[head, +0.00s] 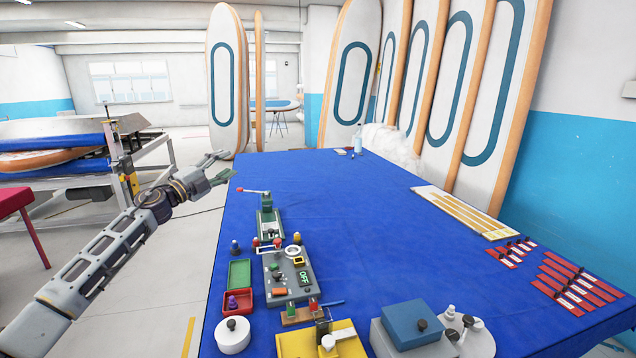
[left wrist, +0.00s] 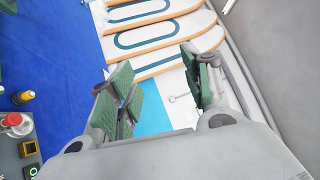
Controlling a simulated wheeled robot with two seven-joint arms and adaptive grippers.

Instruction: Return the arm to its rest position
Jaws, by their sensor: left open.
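My left arm comes in from the left in the head view. Its gripper (head: 218,168) is held in the air beside the far left edge of the blue table (head: 330,190). In the left wrist view the left gripper (left wrist: 160,85) has its green-padded fingers spread apart with nothing between them. Boards and a wall show beyond the fingers. My right gripper does not show in either view.
A grey control box (head: 290,278) and a lever device (head: 268,222) stand near the table's left edge. Green (head: 239,273) and red (head: 238,302) trays lie beside them. Red strips (head: 570,280) lie at right. The table's middle is clear. Inflatable boards (head: 355,75) stand behind.

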